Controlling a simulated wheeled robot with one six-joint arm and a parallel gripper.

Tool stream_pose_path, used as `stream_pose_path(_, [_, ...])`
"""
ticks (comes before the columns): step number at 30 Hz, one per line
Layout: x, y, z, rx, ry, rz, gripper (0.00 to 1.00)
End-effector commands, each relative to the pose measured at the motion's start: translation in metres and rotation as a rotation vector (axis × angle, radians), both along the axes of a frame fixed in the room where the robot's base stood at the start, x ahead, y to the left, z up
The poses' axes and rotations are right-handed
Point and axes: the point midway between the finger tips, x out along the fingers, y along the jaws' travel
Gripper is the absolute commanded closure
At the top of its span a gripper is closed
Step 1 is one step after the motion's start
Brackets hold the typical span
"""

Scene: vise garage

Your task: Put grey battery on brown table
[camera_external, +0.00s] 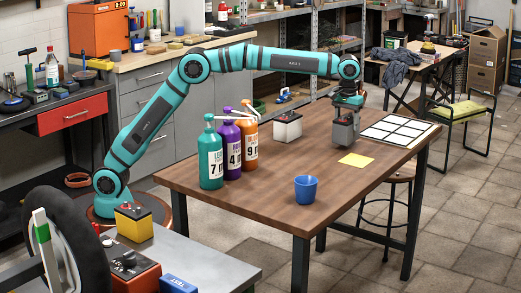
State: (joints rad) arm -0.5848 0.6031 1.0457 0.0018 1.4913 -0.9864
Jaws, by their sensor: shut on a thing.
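My gripper (347,102) points down over the right part of the brown table (250,205). It is shut on a dark grey battery (345,132), held upright below it. The battery's lower end is close to the tabletop, behind the yellow square; I cannot tell whether it touches. The battery's top is partly hidden by the gripper.
A white battery (287,127) stands just left of the held one. Green (210,160), purple (231,150) and orange (250,145) bottles stand further left. A blue cup (305,190), a yellow square (356,160) and a white grid board (397,130) are also on the table.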

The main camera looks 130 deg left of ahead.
Motion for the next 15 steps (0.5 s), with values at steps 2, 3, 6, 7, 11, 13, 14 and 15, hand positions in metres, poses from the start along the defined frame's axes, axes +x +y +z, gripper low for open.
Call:
stream_pose_path(2, [0.000, 0.000, -0.009, 0.000, 0.000, 0.000, 0.99])
stream_pose_path(3, [0.000, 0.000, -0.013, 0.001, -0.001, 0.000, 0.99])
stream_pose_path(6, [0.000, 0.000, -0.018, 0.001, -0.001, 0.000, 0.99])
stream_pose_path(7, [0.000, 0.000, -0.019, 0.001, -0.001, 0.000, 0.99])
stream_pose_path(11, [0.000, 0.000, -0.019, 0.001, -0.002, 0.000, 0.99])
stream_pose_path(13, [0.000, 0.000, -0.019, 0.001, -0.002, 0.000, 0.99])
stream_pose_path(14, [0.000, 0.000, -0.019, 0.001, -0.002, 0.000, 0.99])
stream_pose_path(15, [0.000, 0.000, -0.020, 0.001, -0.002, 0.000, 0.99])
